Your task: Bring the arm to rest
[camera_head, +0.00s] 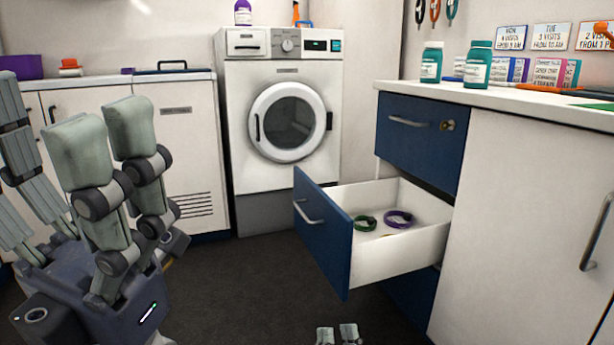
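A green collar ring (366,223) and a purple collar ring (398,218) lie inside.
The drawer juts out from the counter (500,97), which bears teal bottles (431,62) and cards. A shut blue drawer (418,125) is above it. A white washer or dryer (285,120) stands at the back, beside white cabinets (185,115). Dark floor (260,275) is clear in the middle.

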